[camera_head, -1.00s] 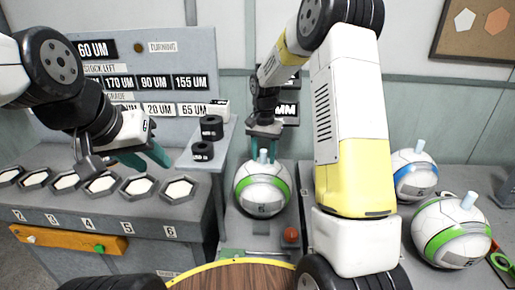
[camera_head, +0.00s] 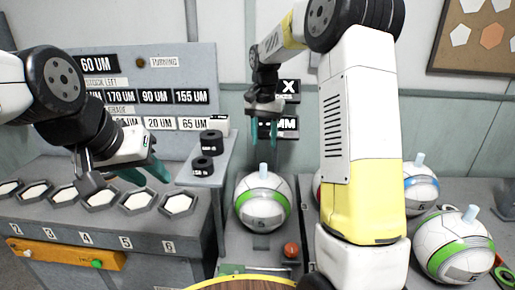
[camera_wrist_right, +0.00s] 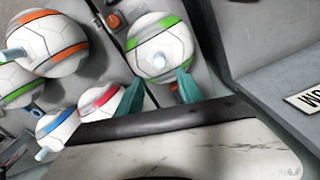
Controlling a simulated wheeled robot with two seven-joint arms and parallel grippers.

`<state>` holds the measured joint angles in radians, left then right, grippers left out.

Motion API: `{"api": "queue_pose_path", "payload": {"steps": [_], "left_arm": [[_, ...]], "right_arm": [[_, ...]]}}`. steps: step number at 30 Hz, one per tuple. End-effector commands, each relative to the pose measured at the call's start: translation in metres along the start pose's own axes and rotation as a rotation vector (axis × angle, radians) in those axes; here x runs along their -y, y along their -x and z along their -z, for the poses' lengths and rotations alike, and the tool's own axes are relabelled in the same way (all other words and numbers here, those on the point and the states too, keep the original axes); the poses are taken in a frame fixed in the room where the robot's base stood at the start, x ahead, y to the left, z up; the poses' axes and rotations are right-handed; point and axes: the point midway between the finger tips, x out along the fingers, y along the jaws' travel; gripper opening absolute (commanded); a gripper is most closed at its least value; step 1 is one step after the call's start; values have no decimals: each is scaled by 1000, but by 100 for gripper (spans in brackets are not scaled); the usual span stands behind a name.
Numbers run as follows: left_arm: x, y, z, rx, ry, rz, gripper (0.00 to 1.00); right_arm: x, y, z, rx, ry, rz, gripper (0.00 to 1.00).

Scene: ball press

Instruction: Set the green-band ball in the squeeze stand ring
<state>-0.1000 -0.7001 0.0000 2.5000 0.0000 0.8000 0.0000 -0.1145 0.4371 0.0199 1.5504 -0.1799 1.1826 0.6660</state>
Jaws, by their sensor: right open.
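A white ball with a green band (camera_head: 263,203) and a pale peg on top sits on a grey stand base (camera_head: 262,254) in the head view. Any ring under it is hidden by the ball. My right gripper (camera_head: 263,135) is open and empty above the peg, clear of it. In the right wrist view this ball (camera_wrist_right: 160,50) lies beyond the open fingertips (camera_wrist_right: 160,90). A second green-band ball (camera_head: 453,245) stands at the right. My left gripper (camera_head: 146,172) is open and empty, left of the shelf with black weights.
A red button (camera_head: 291,250) is on the base in front of the ball. A blue-band ball (camera_head: 421,188) stands at the right; an orange-band ball (camera_wrist_right: 45,42) and a red-band ball (camera_wrist_right: 100,107) show in the wrist view. A shelf (camera_head: 213,172) holds black cylinders beside the stand.

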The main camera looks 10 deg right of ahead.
Motion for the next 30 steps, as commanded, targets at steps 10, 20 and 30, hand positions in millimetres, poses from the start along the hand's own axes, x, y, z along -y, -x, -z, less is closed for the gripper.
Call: {"api": "queue_pose_path", "payload": {"steps": [10,20,30], "left_arm": [[0,0,0,0,0,0,36],[0,0,0,0,0,0,36],[0,0,0,0,0,0,36]], "right_arm": [[-31,55,-41,-77,96,80,44],[-91,99,-140,-260,299,215,44],[-135,88,-227,-452,466,295,44]]}}
